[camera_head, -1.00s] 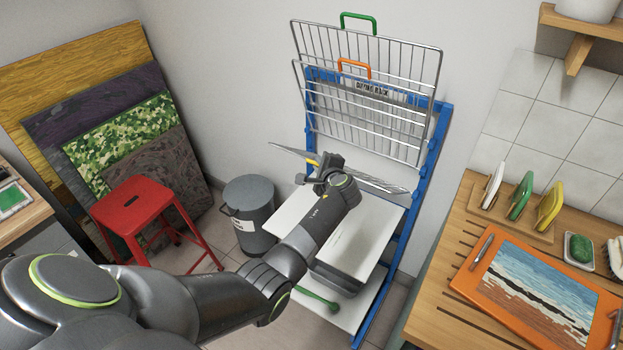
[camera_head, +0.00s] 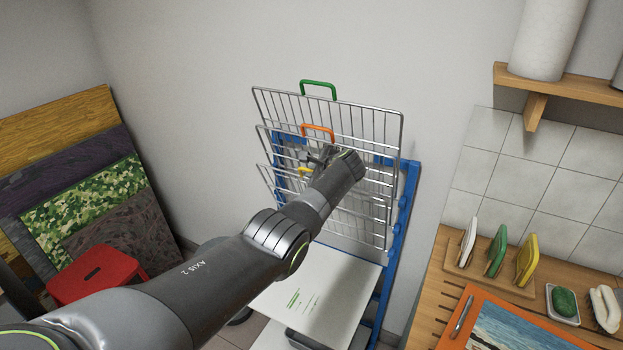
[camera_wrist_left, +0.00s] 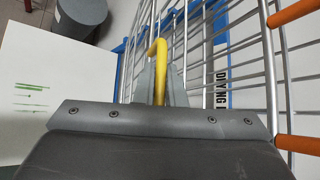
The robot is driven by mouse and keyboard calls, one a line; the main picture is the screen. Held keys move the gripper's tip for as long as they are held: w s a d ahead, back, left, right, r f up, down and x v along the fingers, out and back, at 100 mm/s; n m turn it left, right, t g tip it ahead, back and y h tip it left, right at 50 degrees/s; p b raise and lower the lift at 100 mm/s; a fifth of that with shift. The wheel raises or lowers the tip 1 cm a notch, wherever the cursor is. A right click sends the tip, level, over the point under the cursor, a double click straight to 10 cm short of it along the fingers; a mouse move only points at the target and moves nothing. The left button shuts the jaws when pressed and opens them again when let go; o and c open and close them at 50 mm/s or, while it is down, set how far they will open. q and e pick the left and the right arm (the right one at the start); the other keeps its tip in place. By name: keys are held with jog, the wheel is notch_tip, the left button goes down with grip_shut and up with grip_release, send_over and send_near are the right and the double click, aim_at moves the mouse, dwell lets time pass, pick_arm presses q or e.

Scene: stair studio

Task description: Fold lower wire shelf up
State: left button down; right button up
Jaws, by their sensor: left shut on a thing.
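The lower wire shelf (camera_head: 268,183) is tilted up steeply, close in front of the shelf with the orange handle (camera_head: 318,130). Its yellow handle (camera_head: 304,170) shows at my left gripper (camera_head: 318,158), and also in the left wrist view (camera_wrist_left: 159,65), between the fingers of the gripper (camera_wrist_left: 160,85). My left gripper is shut on this handle. My forearm and gripper hide much of the lower shelf. The blue drying rack (camera_head: 404,205) carries the shelves. The top shelf, with a green handle (camera_head: 318,85), stands upright behind the others. My right gripper is not in view.
A white board (camera_head: 330,285) lies low in the rack. To the right is a wooden counter (camera_head: 445,285) with an orange-framed picture (camera_head: 490,325). A red stool (camera_head: 95,273) and leaning panels (camera_head: 90,190) stand at the left. A wall shelf (camera_head: 580,88) is at upper right.

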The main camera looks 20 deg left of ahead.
pick_arm(q)
jog(key=shift+w, duration=0.25)
jog(key=c, duration=1.5)
grip_release()
jog(key=shift+w, duration=0.1)
jog(key=shift+r, duration=0.1)
jog(key=shift+p+v, duration=0.6)
jog(key=shift+v, duration=0.7)
jog(key=b+v, duration=0.3)
jog(key=v, duration=1.1)
jog(key=shift+s+d+r, duration=0.15)
jog(key=shift+s+d, duration=0.1)
jog(key=shift+s, duration=0.05)
